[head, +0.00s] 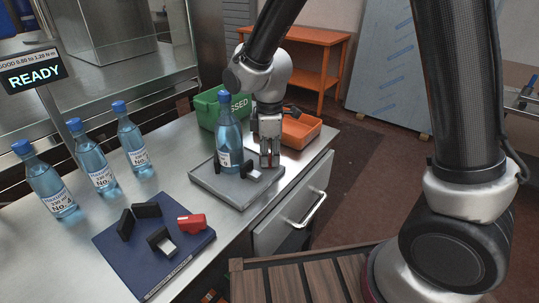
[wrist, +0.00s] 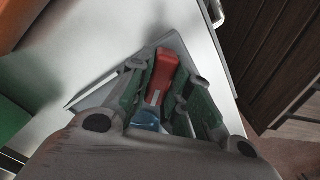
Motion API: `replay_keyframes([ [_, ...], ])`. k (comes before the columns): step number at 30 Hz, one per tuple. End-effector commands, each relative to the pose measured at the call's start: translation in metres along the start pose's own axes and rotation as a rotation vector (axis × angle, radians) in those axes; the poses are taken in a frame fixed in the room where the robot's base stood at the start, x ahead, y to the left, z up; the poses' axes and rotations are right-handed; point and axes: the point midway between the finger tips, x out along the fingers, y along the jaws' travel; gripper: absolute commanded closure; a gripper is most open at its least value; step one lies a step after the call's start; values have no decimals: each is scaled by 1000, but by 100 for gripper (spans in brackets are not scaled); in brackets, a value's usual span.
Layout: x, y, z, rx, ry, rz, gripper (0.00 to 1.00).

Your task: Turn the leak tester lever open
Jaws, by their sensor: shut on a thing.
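A grey plate fixture (head: 207,182) sits on the metal bench and bears an upright blue-capped bottle (head: 229,135). My gripper (head: 269,161) points down at the right side of this fixture, beside the bottle. In the wrist view, a red lever (wrist: 163,72) lies between the green-sided fingers of my gripper (wrist: 164,80), which are shut on it. In the head view, only a little red shows between the fingertips; most of the lever is hidden.
A dark blue fixture (head: 120,253) with black blocks and a red part (head: 192,223) lies in front. Several labelled bottles (head: 98,165) stand at left. A green bin (head: 207,103) and an orange tray (head: 300,132) stand behind my gripper. A display (head: 34,73) reads READY.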

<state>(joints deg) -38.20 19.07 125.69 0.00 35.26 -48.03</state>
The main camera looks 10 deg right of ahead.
Motion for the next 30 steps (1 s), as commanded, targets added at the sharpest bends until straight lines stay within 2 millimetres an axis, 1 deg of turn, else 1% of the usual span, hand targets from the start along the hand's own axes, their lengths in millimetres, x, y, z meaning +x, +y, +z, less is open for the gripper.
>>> replay_keyframes([
  [9,0,1,0,-78,1,2,100],
  [22,0,1,0,-87,1,2,100],
  [23,-1,1,0,-87,1,2,77],
  [25,0,1,0,-86,1,2,64],
  [26,0,1,0,-86,1,2,59],
  [30,0,0,0,-85,0,1,59],
])
